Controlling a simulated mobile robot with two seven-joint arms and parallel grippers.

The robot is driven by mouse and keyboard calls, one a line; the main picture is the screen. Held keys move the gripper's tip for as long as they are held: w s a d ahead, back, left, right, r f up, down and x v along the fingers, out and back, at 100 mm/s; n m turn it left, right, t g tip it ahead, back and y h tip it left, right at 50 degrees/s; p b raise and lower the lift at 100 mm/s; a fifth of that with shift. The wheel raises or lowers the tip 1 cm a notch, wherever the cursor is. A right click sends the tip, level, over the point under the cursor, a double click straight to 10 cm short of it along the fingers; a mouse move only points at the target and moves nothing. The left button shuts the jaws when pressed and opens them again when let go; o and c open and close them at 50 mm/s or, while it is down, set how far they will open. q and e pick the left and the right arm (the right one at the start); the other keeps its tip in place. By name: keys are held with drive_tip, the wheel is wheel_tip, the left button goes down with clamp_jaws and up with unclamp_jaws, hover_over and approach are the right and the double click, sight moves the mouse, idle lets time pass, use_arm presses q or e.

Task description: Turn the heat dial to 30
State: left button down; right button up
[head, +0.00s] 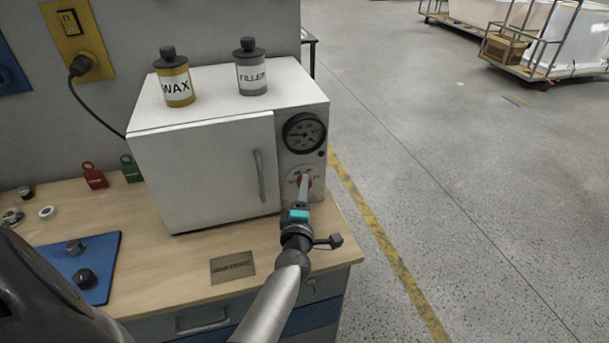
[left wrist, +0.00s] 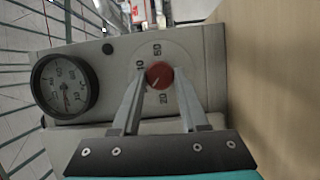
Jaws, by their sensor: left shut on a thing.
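The red heat dial (head: 310,182) is on the control panel at the right of the white oven's (head: 200,180) front. In the left wrist view the round red dial (left wrist: 159,72) sits on a pale scale plate (left wrist: 182,53) with printed numbers, 10 and 20 among them. A light mark on the dial seems to lie between 10 and 20. My left gripper (head: 304,180) has its fingers on both sides of the dial, shut on it. The fingers (left wrist: 160,78) partly cover the plate in the wrist view. My right gripper is not in view.
A round gauge (head: 304,132) is above the dial. The oven door has a vertical handle (head: 259,175). A wax bottle (head: 174,80) and a filler bottle (head: 250,70) stand on top. A blue mat (head: 100,257) lies on the wooden bench (head: 180,277). Open floor is at right.

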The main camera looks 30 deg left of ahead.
use_arm(q)
drive_tip(key=shift+r+m+g+p, duration=0.15)
drive_tip(key=shift+m+g+p, duration=0.55)
drive_tip(key=shift+m+p, duration=1.45)
drive_tip(key=shift+n+p, duration=0.55)
drive_tip(key=shift+p, duration=0.05)
drive_tip(key=shift+c, duration=2.1)
unclamp_jaws()
drive_tip(key=shift+d, duration=0.15)
